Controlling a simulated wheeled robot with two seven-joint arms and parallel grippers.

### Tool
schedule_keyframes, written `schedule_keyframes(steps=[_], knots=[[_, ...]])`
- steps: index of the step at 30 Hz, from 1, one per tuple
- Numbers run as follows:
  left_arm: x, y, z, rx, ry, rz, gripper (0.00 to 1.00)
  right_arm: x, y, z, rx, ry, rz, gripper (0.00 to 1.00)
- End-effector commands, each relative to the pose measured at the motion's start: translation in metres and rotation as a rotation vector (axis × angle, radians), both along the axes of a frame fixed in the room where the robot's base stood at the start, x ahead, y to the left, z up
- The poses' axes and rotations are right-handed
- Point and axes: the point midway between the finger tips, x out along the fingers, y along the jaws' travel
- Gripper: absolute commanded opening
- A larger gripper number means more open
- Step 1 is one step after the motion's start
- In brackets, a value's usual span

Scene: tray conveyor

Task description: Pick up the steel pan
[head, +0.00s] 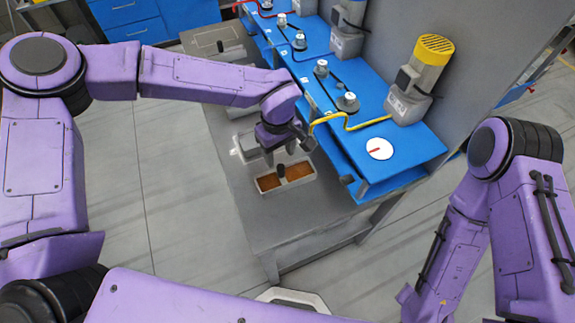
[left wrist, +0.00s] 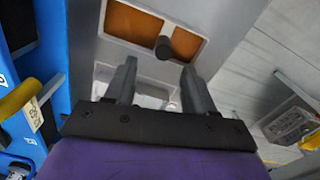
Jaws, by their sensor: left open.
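The steel pan (head: 290,187) appears as a pale, low rectangular pan on the grey conveyor bed. It has two orange-brown sections and a dark upright knob between them. In the left wrist view the pan (left wrist: 130,47) is at the top, partly cut off by the frame edge. My left gripper (head: 286,152) is above the pan, pointing down. In the left wrist view its two fingers (left wrist: 158,65) are apart, with the knob showing between and beyond the tips. Nothing is held; I cannot tell the exact height gap. My right arm shows at the right, its gripper out of frame.
A blue workbench (head: 395,155) with motors, yellow tubing and a white dial stands close on the right of the conveyor. Another pale tray (head: 246,148) lies just behind the pan. Open grey floor (head: 185,215) lies left of the conveyor.

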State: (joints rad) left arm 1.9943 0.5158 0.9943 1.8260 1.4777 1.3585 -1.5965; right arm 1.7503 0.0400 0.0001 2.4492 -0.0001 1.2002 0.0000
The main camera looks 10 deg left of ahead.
Motion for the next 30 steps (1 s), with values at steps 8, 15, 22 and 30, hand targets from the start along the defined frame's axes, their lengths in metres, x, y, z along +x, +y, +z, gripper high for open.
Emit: schedule_keyframes(steps=[8, 15, 22, 30], knots=[[-0.003, 0.004, -0.044, 0.000, 0.004, 0.006, 0.54, -0.001, 0.000, 0.009, 0.000, 0.002, 0.000, 0.43], [-0.006, -0.002, -0.083, 0.001, 0.007, 0.006, 0.54, 0.000, 0.000, 0.027, 0.001, 0.001, 0.000, 0.43], [-0.004, -0.003, -0.099, 0.001, 0.001, 0.001, 0.54, 0.000, 0.000, 0.027, 0.000, 0.001, 0.000, 0.43], [-0.004, -0.003, -0.099, 0.001, 0.001, 0.002, 0.02, 0.000, 0.000, 0.027, 0.000, 0.001, 0.000, 0.43]])
